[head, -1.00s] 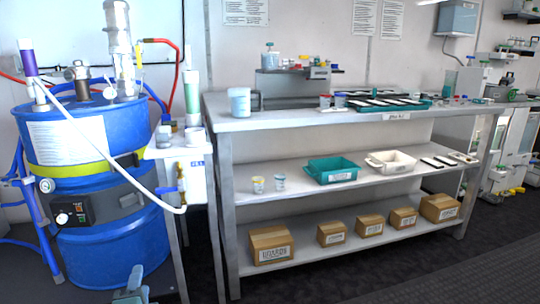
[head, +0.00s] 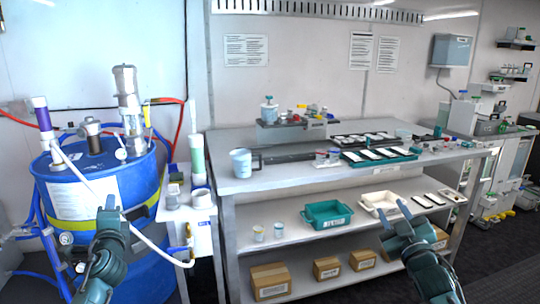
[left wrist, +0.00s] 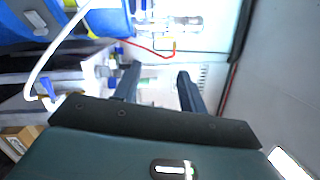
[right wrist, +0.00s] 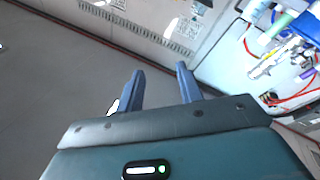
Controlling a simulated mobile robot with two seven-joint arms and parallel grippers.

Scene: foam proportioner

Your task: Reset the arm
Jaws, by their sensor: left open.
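My left gripper (head: 111,215) is raised in front of the blue drum at the left of the head view. Its two fingers stand apart and empty in the left wrist view (left wrist: 158,84). My right gripper (head: 396,218) is raised in front of the shelves at the right of the head view. Its fingers are spread with nothing between them in the right wrist view (right wrist: 158,82). Neither gripper visibly holds anything. My left arm hides part of the drum, and my right arm hides part of the lower shelf and a box.
The blue drum (head: 75,198) has a yellow band, a pump and hoses. The bench (head: 250,183) carries a jug (head: 241,163) and trays. Its middle shelf holds a teal tub (head: 327,214) and a white tub (head: 381,202). Cardboard boxes (head: 269,281) sit below. Dark floor is clear at the lower right.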

